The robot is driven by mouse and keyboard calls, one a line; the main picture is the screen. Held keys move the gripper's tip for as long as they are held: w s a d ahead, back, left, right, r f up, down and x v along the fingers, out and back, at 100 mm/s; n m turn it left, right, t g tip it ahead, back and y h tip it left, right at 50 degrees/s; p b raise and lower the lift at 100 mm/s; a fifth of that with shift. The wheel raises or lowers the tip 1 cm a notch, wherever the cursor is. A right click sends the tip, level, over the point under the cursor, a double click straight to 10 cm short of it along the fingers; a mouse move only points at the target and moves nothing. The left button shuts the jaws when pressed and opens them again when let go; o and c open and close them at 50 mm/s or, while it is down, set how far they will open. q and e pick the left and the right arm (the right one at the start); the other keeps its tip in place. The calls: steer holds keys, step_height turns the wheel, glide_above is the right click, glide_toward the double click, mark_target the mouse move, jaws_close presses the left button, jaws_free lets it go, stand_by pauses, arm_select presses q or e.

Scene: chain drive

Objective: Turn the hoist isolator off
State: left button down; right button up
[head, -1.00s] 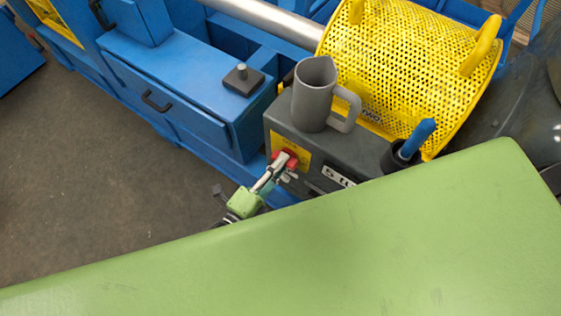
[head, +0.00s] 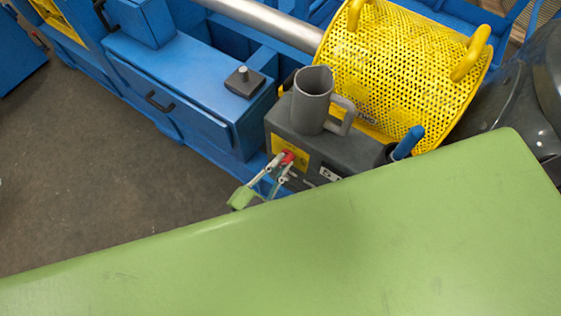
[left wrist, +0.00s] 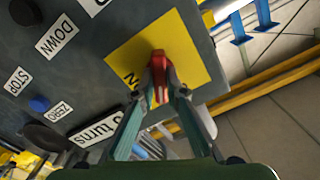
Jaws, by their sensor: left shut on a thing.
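The hoist isolator is a red handle (head: 287,157) on a yellow plate (head: 291,149) on the front of a grey control box (head: 349,150). In the left wrist view the red handle (left wrist: 158,62) stands out from the yellow plate (left wrist: 188,42), with a letter N visible on the plate. My left gripper (head: 281,166) is shut on the red handle, one finger on each side of it; its fingertips (left wrist: 161,84) also show in the left wrist view. The fingers hide part of the handle and plate. My right gripper is not in view.
A grey jug (head: 311,100) stands on the control box. A blue-handled tool (head: 407,143) sits at the box's right end. A yellow perforated guard (head: 400,70) lies behind. Labels such as DOWN (left wrist: 57,37) and STOP (left wrist: 18,81) are beside the yellow plate.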

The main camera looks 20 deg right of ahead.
arm_select(q)
steer(key=n, duration=0.5)
steer(key=shift+f+n+p, duration=0.1)
steer(key=shift+n+p, duration=0.2)
steer(key=shift+p, duration=0.1)
stand_by(0.3)
steer(key=c, duration=2)
jaws_free()
steer(key=shift+c, duration=0.2)
steer(key=v, duration=1.2)
